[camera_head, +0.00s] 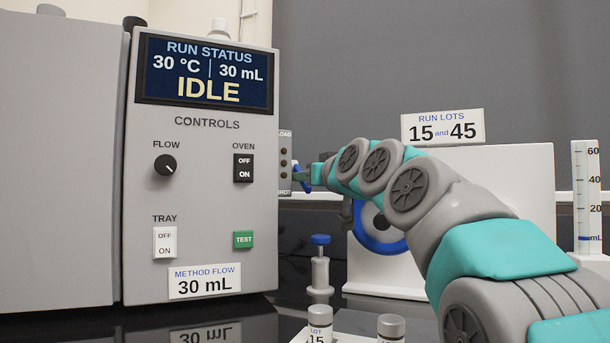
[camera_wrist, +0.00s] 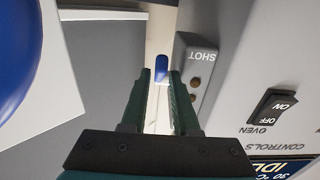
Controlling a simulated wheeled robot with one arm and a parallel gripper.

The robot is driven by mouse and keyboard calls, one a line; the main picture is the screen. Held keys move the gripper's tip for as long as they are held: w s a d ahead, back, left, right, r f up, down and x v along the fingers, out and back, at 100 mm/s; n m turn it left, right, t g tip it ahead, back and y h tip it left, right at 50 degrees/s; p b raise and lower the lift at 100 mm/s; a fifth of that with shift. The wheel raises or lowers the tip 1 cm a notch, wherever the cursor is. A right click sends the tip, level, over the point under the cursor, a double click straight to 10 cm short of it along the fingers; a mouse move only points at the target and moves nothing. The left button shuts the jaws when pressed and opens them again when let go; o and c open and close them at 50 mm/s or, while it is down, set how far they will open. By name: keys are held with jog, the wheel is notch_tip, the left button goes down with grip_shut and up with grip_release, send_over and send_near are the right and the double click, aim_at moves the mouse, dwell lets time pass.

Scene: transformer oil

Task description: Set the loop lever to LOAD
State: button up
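The loop plate (camera_head: 285,160) is on the right side of the grey instrument, with LOAD at its top and SHOT at its bottom. In the wrist view the plate's SHOT end (camera_wrist: 200,65) shows upside down. The lever's blue handle (camera_head: 304,186) is near the SHOT end; its blue tip also shows in the wrist view (camera_wrist: 161,69). My gripper (camera_wrist: 158,78) is open, its green fingers on either side of the blue tip. Whether a finger touches it is unclear. In the head view my gripper is small and partly hidden by my arm.
The front panel (camera_head: 207,215) has a FLOW knob, switches and a display reading IDLE. A blue-topped post (camera_head: 320,262) stands below my arm. Lot vials (camera_head: 320,322) stand in front. A white stand with a blue ring (camera_head: 376,240) is behind my arm, and a graduated cylinder (camera_head: 586,200) is far right.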

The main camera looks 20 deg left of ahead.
jog(key=shift+x, duration=0.8)
jog(key=shift+f, duration=0.1)
grip_shut()
dwell(0.8)
